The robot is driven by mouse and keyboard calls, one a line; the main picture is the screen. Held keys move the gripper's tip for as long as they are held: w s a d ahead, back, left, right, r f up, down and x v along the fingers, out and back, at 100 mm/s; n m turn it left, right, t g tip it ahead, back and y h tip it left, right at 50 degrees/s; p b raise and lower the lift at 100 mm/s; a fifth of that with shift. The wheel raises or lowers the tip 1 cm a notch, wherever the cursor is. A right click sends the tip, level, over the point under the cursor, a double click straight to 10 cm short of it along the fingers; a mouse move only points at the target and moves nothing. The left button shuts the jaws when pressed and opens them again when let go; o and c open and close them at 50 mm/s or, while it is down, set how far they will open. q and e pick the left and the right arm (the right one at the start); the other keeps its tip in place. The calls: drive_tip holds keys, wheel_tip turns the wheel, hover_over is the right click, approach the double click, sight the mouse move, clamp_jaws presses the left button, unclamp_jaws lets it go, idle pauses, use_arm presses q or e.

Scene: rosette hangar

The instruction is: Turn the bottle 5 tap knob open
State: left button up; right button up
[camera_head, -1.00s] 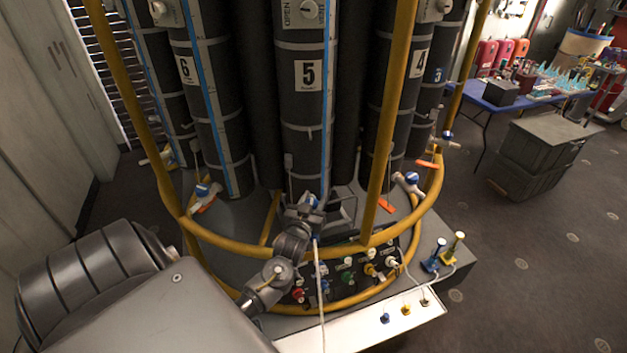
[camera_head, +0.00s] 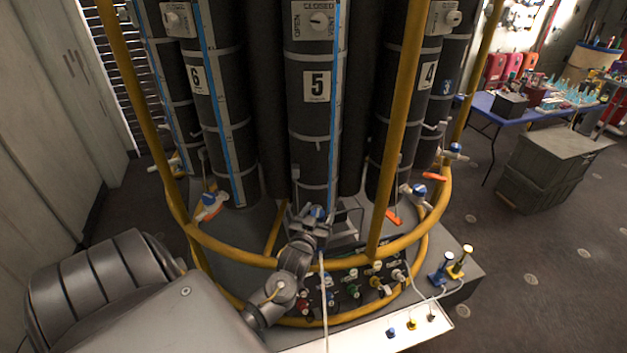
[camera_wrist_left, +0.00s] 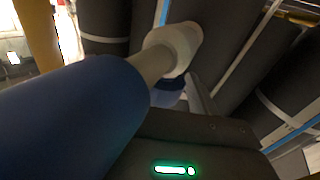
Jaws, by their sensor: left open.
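Bottle 5 (camera_head: 317,130) is a dark upright cylinder with a white "5" label, standing in the middle of the head view. A tap with a blue knob (camera_head: 317,212) sits at its foot. My left gripper (camera_head: 311,220) is right at this tap, its jaws open and partly covering it. I cannot tell whether the fingers touch the knob. In the left wrist view a large blue rounded surface (camera_wrist_left: 70,115) is very close, with a white pipe fitting (camera_wrist_left: 172,48) behind it. A dark gripper part with a green light (camera_wrist_left: 175,170) is below. My right gripper is not in view.
Yellow rails (camera_head: 400,130) ring the bottles, one upright just right of bottle 5. Neighbouring taps with orange levers stand left (camera_head: 210,206) and right (camera_head: 417,192). A panel of coloured connectors (camera_head: 352,284) lies below the gripper. A white cable (camera_head: 324,300) hangs beside my arm.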

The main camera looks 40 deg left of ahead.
use_arm(q)
drive_tip(key=b+v, duration=0.3)
drive_tip(key=v, duration=0.6)
drive_tip(key=shift+s, duration=0.3)
